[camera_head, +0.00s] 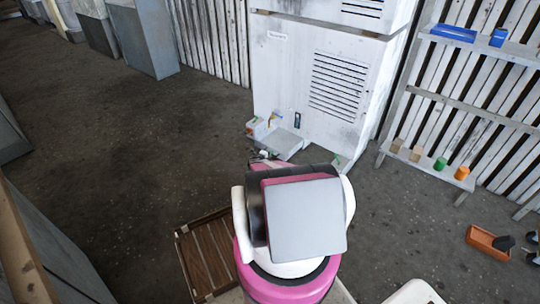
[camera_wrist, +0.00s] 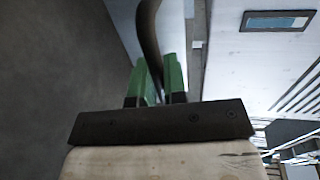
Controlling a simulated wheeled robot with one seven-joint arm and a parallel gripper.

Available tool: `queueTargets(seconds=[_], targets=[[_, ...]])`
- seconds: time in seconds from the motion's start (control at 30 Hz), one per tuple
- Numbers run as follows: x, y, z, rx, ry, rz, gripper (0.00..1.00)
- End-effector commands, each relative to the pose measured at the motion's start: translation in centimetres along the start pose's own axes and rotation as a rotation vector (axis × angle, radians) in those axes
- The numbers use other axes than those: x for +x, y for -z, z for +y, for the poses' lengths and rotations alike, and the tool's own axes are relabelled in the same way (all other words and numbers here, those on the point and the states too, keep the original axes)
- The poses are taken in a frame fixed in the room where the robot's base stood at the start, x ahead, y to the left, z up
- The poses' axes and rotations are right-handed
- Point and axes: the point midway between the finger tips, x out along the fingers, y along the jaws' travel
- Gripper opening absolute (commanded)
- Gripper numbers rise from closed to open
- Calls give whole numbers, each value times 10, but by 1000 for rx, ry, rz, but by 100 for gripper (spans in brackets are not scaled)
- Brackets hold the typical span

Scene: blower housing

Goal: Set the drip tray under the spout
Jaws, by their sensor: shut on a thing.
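A flat grey piece (camera_head: 284,144), which looks like the drip tray, is at the foot of the white housing (camera_head: 292,70) in the head view. My gripper (camera_head: 262,155) is just in front of it, mostly hidden by my arm. In the wrist view my gripper's green fingers (camera_wrist: 159,82) are closed on a dark curved bar (camera_wrist: 149,28), which looks like a handle. A pale panel (camera_wrist: 172,30) shows behind the bar, perhaps the tray. I cannot make out the spout, nor whether the tray touches the floor.
Small white and coloured items (camera_head: 253,124) stand left of the grey piece, against the housing. A shelf rack (camera_head: 455,105) is on the right. An orange bin (camera_head: 488,242) lies on the floor at right. A wooden crate (camera_head: 205,255) is at lower left. The left floor is clear.

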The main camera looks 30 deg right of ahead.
Motion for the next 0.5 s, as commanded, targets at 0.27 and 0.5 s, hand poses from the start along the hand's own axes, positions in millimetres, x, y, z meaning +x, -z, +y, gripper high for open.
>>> queueTargets(seconds=[0.27, 0.5], targets=[[0, 0, 0, 0, 0, -1, 37], [-1, 0, 0, 0, 0, -1, 37]])
